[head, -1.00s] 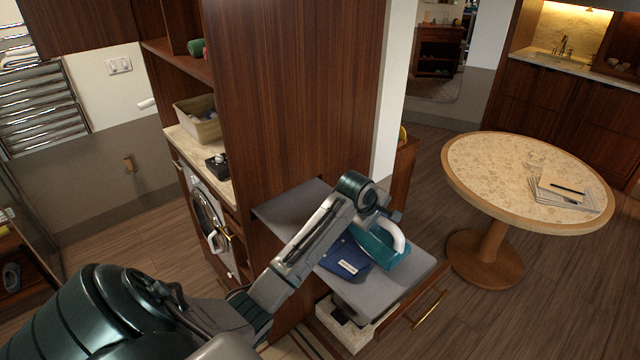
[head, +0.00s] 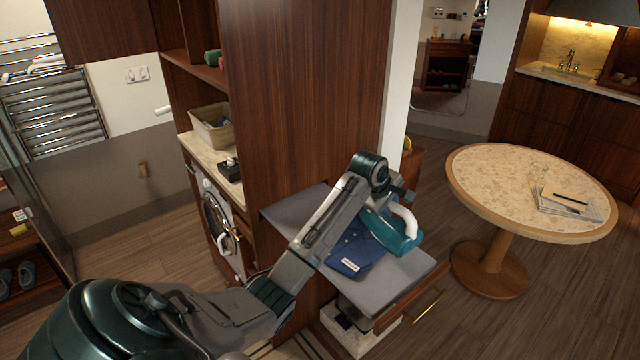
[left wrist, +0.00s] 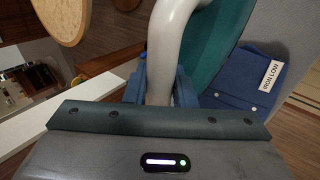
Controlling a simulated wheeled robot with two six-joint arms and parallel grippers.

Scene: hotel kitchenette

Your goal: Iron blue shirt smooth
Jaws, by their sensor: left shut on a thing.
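The blue shirt (head: 350,252) lies folded on the grey ironing board (head: 385,292), its pale label facing up. In the left wrist view the shirt (left wrist: 233,88) shows at the right, and its label reads "IRON LOW". The teal iron (head: 398,240) with a white handle is over the right part of the shirt. I cannot tell whether its sole touches the cloth. My left gripper (left wrist: 160,88) is shut on the white handle (left wrist: 168,45). My arm hides part of the shirt and board. My right gripper is not in view.
The board sticks out from a tall wooden cabinet (head: 300,100), above a box (head: 350,335). A round table (head: 490,180) with papers (head: 565,205) stands to the right, with open floor between. A washing machine (head: 215,230) and a basket (head: 212,128) are to the left.

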